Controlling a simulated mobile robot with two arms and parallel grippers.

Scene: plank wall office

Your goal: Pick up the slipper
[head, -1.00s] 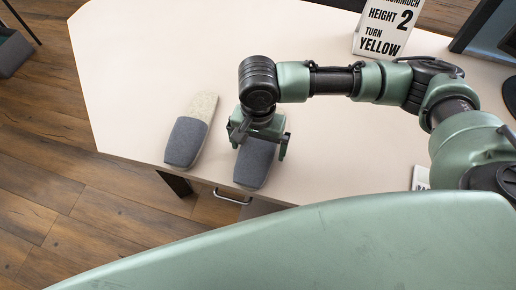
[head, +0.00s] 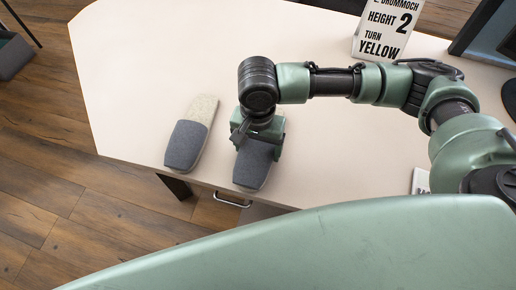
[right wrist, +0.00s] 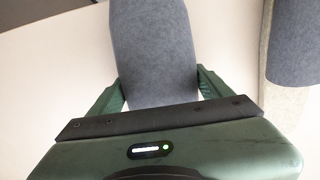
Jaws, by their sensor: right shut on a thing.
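Two grey slippers are on the cream table. One slipper (head: 254,164) lies under my right gripper (head: 258,146), its blue-grey toe part pointing to the table's front edge. The right gripper is shut on this slipper, one finger on each side, as the right wrist view (right wrist: 157,85) also shows. The slipper's heel part is hidden by the gripper in the head view. The other slipper (head: 187,144), with a pale speckled sole, lies just to the left, apart from the gripper. It shows at the right edge of the right wrist view (right wrist: 293,45). My left gripper is not in view.
The cream table (head: 130,80) is clear to the left and behind the slippers. A printed sign (head: 388,28) stands at the back right, near a dark monitor (head: 485,35). A drawer handle (head: 232,200) shows below the front edge.

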